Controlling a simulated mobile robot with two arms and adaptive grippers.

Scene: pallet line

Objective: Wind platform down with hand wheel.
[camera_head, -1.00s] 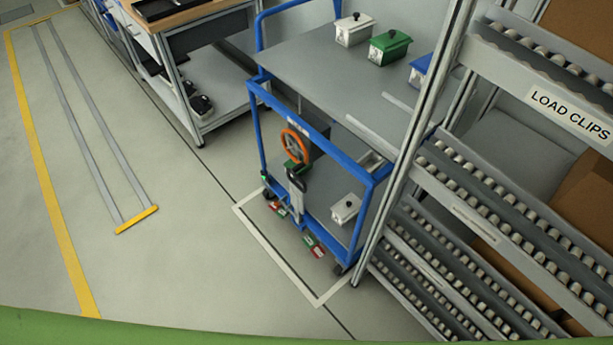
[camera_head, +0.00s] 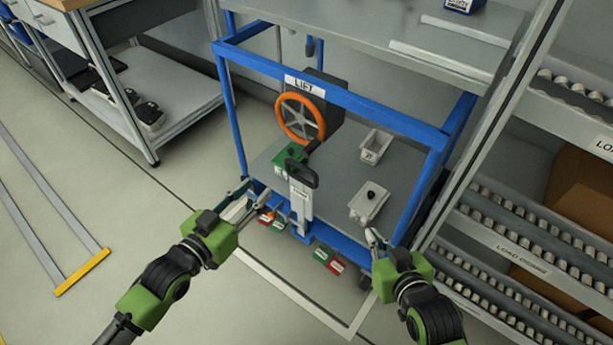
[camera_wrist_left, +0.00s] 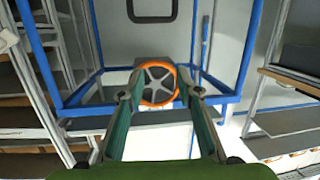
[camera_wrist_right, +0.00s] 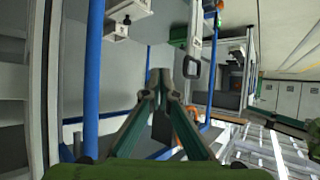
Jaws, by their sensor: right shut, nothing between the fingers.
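The orange hand wheel (camera_head: 301,118) with grey spokes sits on a dark housing under the LIFT label (camera_head: 305,86) of a blue-framed cart. The grey upper platform (camera_head: 365,32) is above it. My left gripper (camera_head: 254,194) is open and empty, in front of the cart, below and left of the wheel. In the left wrist view, the wheel (camera_wrist_left: 158,84) shows beyond and between its fingers, apart from them. My right gripper (camera_head: 373,236) is shut and empty at the cart's right front. In the right wrist view, the wheel (camera_wrist_right: 185,130) is mostly hidden behind a finger.
A black-handled upright (camera_head: 300,190) stands before the lower deck. A green box (camera_head: 290,154), a white open bin (camera_head: 376,146) and a white lidded box (camera_head: 368,203) are on that deck. A roller rack (camera_head: 520,225) is close on the right. The left floor has free room.

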